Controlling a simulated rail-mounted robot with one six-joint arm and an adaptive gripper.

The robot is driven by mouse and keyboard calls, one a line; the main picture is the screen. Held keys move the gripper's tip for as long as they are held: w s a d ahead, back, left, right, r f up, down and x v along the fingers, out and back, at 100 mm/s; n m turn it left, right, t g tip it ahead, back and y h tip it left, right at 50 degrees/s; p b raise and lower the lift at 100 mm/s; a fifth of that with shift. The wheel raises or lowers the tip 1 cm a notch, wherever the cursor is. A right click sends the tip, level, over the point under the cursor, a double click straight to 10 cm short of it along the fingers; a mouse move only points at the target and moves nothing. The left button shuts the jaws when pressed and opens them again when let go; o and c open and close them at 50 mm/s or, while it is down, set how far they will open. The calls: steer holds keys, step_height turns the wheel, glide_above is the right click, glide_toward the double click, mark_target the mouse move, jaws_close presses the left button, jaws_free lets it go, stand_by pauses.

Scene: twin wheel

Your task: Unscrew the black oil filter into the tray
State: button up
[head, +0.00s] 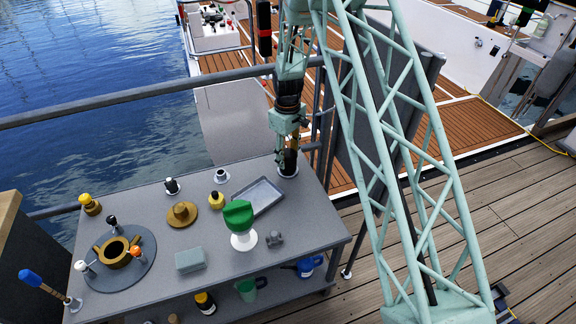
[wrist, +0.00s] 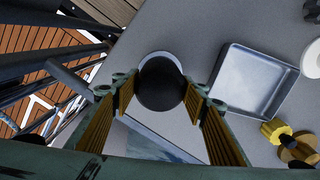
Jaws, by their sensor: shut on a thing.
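The black oil filter (wrist: 162,88) stands between my gripper's two fingers in the wrist view, seen from above as a dark round shape. A pale round base shows around its far edge. My gripper (wrist: 160,100) is shut on it, with a padded finger on each side. In the head view my gripper (head: 287,138) points down over the filter (head: 288,163), which is upright on a white round base (head: 288,174) at the bench's back right. The shallow grey metal tray (head: 250,207) lies just left and nearer; it also shows right of the filter in the wrist view (wrist: 226,66).
A brass part (head: 182,214) and a round plate (head: 140,274) with several knobs sit farther left. A railing runs behind the bench.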

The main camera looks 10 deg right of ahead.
mark_target(288, 152)
steer(key=shift+r+p, duration=0.7)
steer(key=shift+r, duration=1.1)
stand_by(0.5)
steer(key=shift+r+p, duration=0.85)
steer(key=shift+r, duration=1)
steer(key=shift+s+a, duration=0.1)
steer(key=shift+a, duration=0.05)
steer(key=shift+s+a+b, duration=1.15)
steer(key=shift+s+a, duration=4.6)
steer(key=shift+a, duration=1.6)
steer(key=shift+f+b, duration=1.25)
steer(key=shift+f, duration=1.45)
steer(key=shift+f, duration=0.2)
